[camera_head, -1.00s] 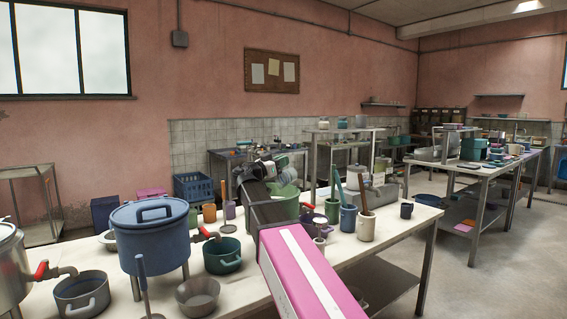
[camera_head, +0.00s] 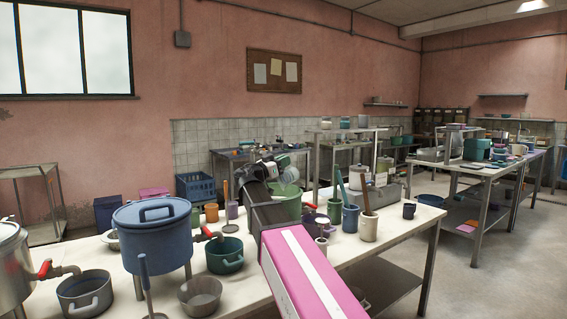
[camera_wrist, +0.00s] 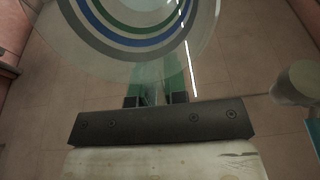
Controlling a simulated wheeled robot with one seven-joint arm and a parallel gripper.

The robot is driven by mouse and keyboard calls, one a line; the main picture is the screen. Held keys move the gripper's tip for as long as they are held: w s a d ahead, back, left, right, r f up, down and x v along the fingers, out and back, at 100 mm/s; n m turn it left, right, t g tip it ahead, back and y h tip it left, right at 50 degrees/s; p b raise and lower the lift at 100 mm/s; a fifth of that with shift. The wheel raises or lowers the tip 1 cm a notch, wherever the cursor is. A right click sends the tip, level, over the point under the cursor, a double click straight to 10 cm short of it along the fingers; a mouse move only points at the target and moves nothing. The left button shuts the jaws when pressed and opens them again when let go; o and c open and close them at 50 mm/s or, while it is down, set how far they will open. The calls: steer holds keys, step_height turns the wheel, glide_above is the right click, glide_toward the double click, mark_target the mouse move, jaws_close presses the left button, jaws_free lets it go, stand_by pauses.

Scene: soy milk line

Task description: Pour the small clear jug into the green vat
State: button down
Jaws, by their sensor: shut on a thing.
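The small clear jug (camera_head: 290,175) is in my gripper (camera_head: 276,168), above the green vat (camera_head: 288,209) on the near table. The jug is tilted, with pale round bands showing. In the wrist view the clear jug (camera_wrist: 148,62) fills the upper middle with green, blue and white rings, and the fingers of my gripper (camera_wrist: 156,99) are shut on its near side. My arm hides the left part of the vat and its front. I cannot tell whether anything is flowing from the jug.
Jars with utensils, a blue one (camera_head: 350,219) and a cream one (camera_head: 367,228), stand right of the vat. A blue lidded pot (camera_head: 152,236) and a teal pot (camera_head: 225,256) stand left.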

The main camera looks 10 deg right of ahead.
stand_by(0.4)
steer(key=d+y, duration=0.1)
steer(key=w+d+g+y, duration=0.1)
steer(key=d+y, duration=0.1)
steer(key=w+d+g+y, duration=0.1)
steer(key=shift+d+f+y, duration=0.1)
steer(key=shift+d+y, duration=0.15)
steer(key=shift+y, duration=0.15)
steer(key=w+d+f+g+y, duration=0.2)
steer(key=d+f+g+y, duration=0.3)
steer(key=y, duration=0.9)
steer(key=shift+f+g+y, duration=0.3)
steer(key=shift+f+g, duration=0.25)
steer(key=shift+g, duration=0.25)
steer(key=shift+d, duration=0.15)
steer(key=s+d+r, duration=0.2)
steer(key=s+r, duration=0.2)
steer(key=shift+s, duration=0.2)
